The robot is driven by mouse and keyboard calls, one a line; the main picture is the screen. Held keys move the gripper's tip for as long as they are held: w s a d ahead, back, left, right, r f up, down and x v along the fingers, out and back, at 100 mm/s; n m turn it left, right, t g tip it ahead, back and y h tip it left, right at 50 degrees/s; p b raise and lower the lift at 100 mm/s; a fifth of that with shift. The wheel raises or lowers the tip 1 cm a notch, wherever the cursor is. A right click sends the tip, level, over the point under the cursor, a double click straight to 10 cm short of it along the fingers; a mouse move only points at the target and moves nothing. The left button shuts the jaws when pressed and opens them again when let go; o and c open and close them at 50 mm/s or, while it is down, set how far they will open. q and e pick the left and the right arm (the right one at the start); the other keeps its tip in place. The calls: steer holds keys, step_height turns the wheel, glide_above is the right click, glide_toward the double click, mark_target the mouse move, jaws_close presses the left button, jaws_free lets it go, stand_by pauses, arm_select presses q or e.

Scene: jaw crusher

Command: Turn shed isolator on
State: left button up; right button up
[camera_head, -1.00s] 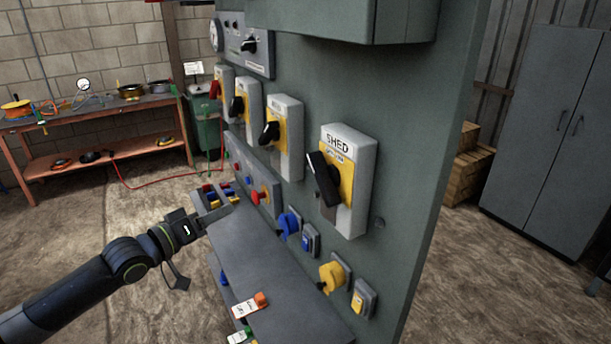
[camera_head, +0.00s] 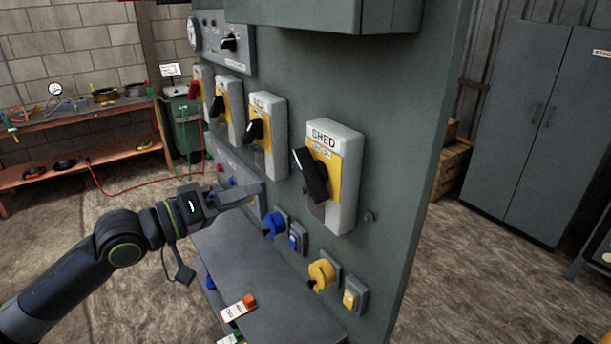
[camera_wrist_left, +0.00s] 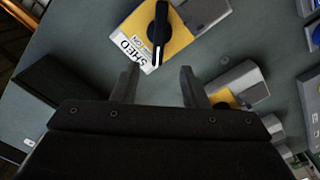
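The shed isolator (camera_head: 346,190) is a pale grey box labelled SHED, with a yellow plate, on the green panel's right part. Its black handle (camera_head: 311,175) slants from upper left to lower right. My left gripper (camera_head: 238,196) is left of and below the isolator, in front of the panel, apart from the handle. In the left wrist view, the two fingers (camera_wrist_left: 160,84) are spread with nothing between them. The isolator's yellow plate (camera_wrist_left: 180,40) and black handle (camera_wrist_left: 158,32) show beyond the fingertips there. My right gripper is not in view.
Several similar isolators, including a neighbour (camera_head: 267,135), line the panel to the left. Blue (camera_head: 274,224) and yellow (camera_head: 322,272) sockets sit below. A grey shelf (camera_head: 262,285) juts out under my left gripper. A green housing (camera_head: 300,12) overhangs above.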

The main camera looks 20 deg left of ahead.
mark_target(304, 175)
arm_select(q)
steer(key=shift+p+x, duration=1.3)
steer(key=shift+x, duration=5.4)
steer(key=shift+s, duration=0.1)
jaws_close()
